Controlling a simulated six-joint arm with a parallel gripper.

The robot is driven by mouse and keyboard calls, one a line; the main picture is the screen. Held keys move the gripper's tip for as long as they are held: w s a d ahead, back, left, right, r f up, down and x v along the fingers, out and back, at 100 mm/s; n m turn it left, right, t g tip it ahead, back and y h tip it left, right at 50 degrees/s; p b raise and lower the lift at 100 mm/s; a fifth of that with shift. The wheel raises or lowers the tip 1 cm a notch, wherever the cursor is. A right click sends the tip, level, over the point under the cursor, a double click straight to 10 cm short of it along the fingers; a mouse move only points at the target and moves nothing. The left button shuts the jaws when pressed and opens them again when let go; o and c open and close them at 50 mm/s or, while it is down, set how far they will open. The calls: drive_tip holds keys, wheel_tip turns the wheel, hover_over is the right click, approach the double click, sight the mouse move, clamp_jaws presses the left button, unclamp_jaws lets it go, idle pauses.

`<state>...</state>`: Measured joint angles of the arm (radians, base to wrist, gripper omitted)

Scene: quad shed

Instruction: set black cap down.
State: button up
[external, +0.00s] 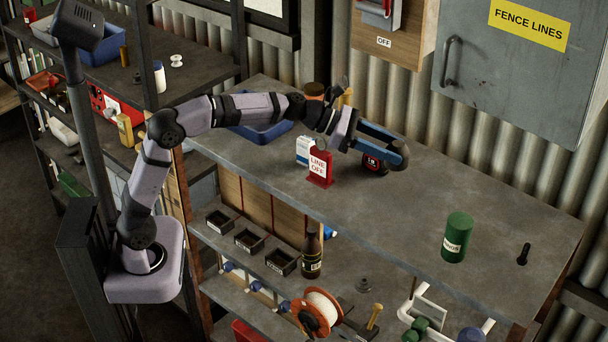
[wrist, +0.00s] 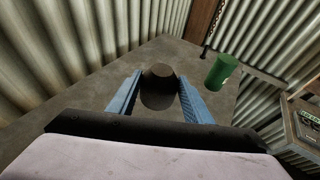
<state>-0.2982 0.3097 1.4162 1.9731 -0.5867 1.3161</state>
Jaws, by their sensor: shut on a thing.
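The black cap (wrist: 160,88) is a dark, rounded piece in the wrist view, between the two blue fingers of my gripper (wrist: 160,82). The gripper is shut on it. In the external view my gripper (external: 394,150) reaches over the grey workbench (external: 440,190), at its back near the corrugated wall. There the cap is largely hidden by the fingers. I cannot tell whether the cap touches the bench top.
A red and black round object (external: 374,165) lies just below the gripper. A red "LINE OFF" sign (external: 319,168) and blue tray (external: 262,131) stand to the left. A green canister (external: 457,238) and small black item (external: 523,254) stand right. Bench between is clear.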

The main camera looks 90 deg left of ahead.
drive_tip(key=s+a+b, duration=0.1)
drive_tip(key=s+a, duration=0.3)
drive_tip(key=a, duration=0.4)
drive_tip(key=s+a+r+n, duration=0.1)
drive_tip(key=s+a, duration=0.3)
drive_tip(key=a, duration=0.4)
drive_tip(key=s+a+b, duration=0.1)
drive_tip(key=s+a, duration=0.4)
drive_tip(key=a, duration=0.3)
drive_tip(key=shift+y, duration=0.4)
drive_tip(key=shift+w+d+f+p, duration=0.15)
drive_tip(key=shift+f+p, duration=0.5)
drive_tip(key=shift+f, duration=1.75)
drive_tip(key=shift+w+d+f+p, duration=0.1)
drive_tip(key=shift+f+p, duration=0.55)
drive_tip(key=shift+f, duration=1.75)
